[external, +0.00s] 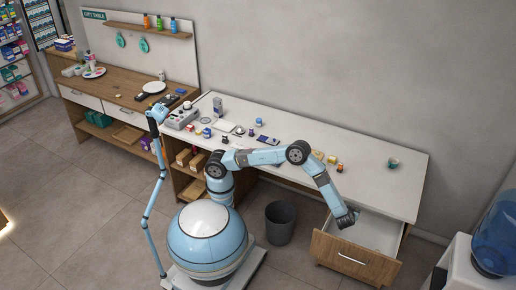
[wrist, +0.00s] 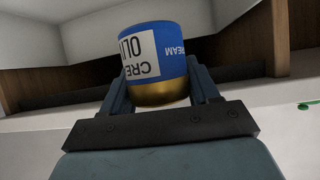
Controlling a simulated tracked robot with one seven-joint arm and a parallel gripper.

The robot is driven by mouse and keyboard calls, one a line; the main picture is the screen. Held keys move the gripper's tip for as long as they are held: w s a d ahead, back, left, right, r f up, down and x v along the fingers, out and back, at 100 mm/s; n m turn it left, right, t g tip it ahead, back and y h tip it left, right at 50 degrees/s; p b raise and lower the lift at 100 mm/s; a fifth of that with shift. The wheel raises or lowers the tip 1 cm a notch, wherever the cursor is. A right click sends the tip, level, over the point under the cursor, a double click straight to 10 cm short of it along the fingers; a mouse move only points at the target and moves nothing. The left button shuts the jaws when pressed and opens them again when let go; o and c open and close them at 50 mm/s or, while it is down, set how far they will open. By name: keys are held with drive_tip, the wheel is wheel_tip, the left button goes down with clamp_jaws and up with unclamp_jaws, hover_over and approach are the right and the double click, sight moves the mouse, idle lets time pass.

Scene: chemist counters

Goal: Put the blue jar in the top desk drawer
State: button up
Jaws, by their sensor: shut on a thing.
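The blue jar (wrist: 153,55) has a white label and a gold end, and fills the middle of the wrist view. My gripper (wrist: 160,90) is shut on it, with one finger on each side. In the external view my gripper (external: 346,217) is over the open top desk drawer (external: 372,230), near its left side. The jar cannot be made out there. The drawer is pulled out at the right end of the white desk, with a wooden front and a metal handle. The wrist view shows pale surfaces and brown wooden panels behind the jar.
The white desk top (external: 365,170) holds several small jars and boxes, and a small green cup (external: 393,163) at its right. A dark bin (external: 280,222) stands on the floor left of the drawer. A water dispenser (external: 470,268) stands at the lower right.

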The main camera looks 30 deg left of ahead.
drive_tip(key=shift+n+y, duration=0.6)
drive_tip(key=shift+w+a+f, duration=0.4)
drive_tip(key=shift+a+f, duration=0.35)
drive_tip(key=shift+f, duration=1.65)
drive_tip(key=shift+w+a+f, duration=0.35)
drive_tip(key=shift+a+f, duration=0.35)
drive_tip(key=shift+f, duration=1.75)
drive_tip(key=shift+w+a+f, duration=0.4)
drive_tip(key=shift+a+f, duration=0.35)
drive_tip(key=shift+f, duration=1.65)
drive_tip(key=o, duration=1.1)
drive_tip(key=shift+s, duration=0.1)
